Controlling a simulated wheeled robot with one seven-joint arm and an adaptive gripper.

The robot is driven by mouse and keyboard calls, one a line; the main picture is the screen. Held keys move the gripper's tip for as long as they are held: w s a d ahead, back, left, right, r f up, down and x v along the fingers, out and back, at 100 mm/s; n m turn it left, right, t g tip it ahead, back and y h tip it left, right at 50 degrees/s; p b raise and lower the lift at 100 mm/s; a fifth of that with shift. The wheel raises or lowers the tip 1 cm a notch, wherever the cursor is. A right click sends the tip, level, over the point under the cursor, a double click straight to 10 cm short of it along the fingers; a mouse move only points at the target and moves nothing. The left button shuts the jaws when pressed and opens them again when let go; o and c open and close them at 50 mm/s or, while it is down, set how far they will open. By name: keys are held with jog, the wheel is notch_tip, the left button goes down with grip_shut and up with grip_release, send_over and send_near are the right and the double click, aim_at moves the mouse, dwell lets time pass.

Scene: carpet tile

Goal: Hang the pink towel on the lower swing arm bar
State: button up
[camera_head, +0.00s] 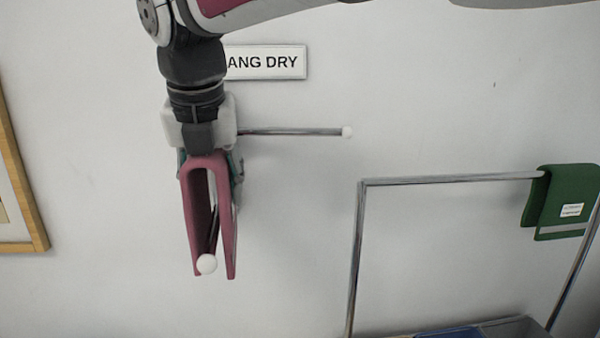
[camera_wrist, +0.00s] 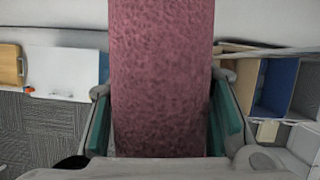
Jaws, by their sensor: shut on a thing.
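The pink towel (camera_head: 190,215) hangs folded in an inverted U below my gripper (camera_head: 209,165), its two flaps pointing down. My gripper is shut on its top fold. The lower swing arm bar (camera_head: 214,225) points toward the camera. Its white ball end (camera_head: 207,264) shows at the opening between the flaps, near their lower edges. The bar's far part is hidden, and I cannot tell if the fold touches it. In the wrist view the towel (camera_wrist: 160,75) fills the middle between the teal finger pads.
An upper swing arm bar (camera_head: 290,131) with a white tip points right, beside my gripper. A "HANG DRY" sign (camera_head: 265,62), partly hidden, is above it. A chrome rail frame (camera_head: 450,180) with a green towel (camera_head: 560,200) stands at right. A wooden picture frame (camera_head: 25,190) hangs at left.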

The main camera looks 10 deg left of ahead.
notch_tip(320, 180, down, 9)
jog(key=b, duration=0.5)
dwell(0.5)
jog(key=o, duration=1.4)
jog(key=shift+f, duration=0.1)
